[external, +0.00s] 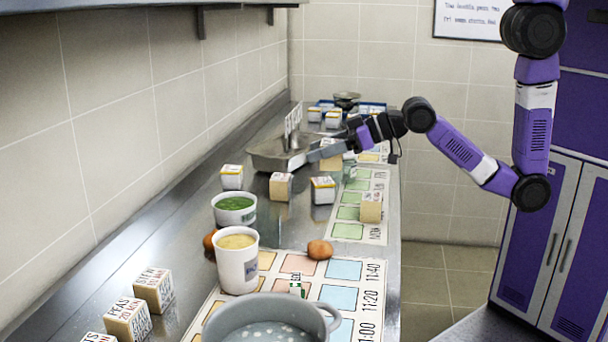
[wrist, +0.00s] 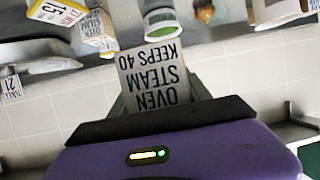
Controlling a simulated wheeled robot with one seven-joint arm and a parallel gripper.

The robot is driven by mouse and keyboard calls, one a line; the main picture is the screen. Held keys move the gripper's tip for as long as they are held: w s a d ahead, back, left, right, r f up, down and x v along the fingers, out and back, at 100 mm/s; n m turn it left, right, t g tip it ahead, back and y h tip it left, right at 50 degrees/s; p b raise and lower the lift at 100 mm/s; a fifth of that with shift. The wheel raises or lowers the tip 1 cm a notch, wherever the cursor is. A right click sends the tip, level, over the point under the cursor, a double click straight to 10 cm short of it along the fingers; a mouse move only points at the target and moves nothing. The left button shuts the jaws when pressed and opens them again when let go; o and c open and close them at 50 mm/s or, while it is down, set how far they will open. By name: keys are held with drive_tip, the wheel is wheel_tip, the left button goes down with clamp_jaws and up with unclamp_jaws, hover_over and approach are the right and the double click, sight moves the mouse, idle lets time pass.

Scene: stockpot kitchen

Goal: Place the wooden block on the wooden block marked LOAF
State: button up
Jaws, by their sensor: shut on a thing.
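My gripper (external: 327,152) is shut on a wooden block (external: 331,163), held above the counter beside the metal tray. In the wrist view the held block (wrist: 153,78) shows a white face reading OVEN STEAM KEEPS 40, upside down, between the fingers. I cannot read LOAF on any block. Other wooden blocks stand on the counter: one near the tray (external: 281,187), one on the green-square chart (external: 371,208), and lettered ones at the front left, including one reading PEAS (external: 128,319). Their other markings are too small or turned to read surely.
The metal tray (external: 280,156) lies behind the blocks. A green-filled tub (external: 234,209), a yellow-filled tub (external: 238,262), brown round items (external: 320,249) and a grey pot (external: 265,322) crowd the front. Charts line the counter's right edge.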

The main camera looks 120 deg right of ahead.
sight(371, 201)
drive_tip(key=s+a+f+m+h+p, duration=0.15)
drive_tip(key=s+a, duration=0.25)
drive_tip(key=s, duration=0.6)
wheel_tip(371, 201, down, 7)
drive_tip(key=shift+g, duration=0.3)
drive_tip(key=shift+s+a+f+n+y, duration=0.1)
drive_tip(key=shift+n+y, duration=0.15)
drive_tip(key=shift+f, duration=0.15)
drive_tip(key=o, duration=1.5)
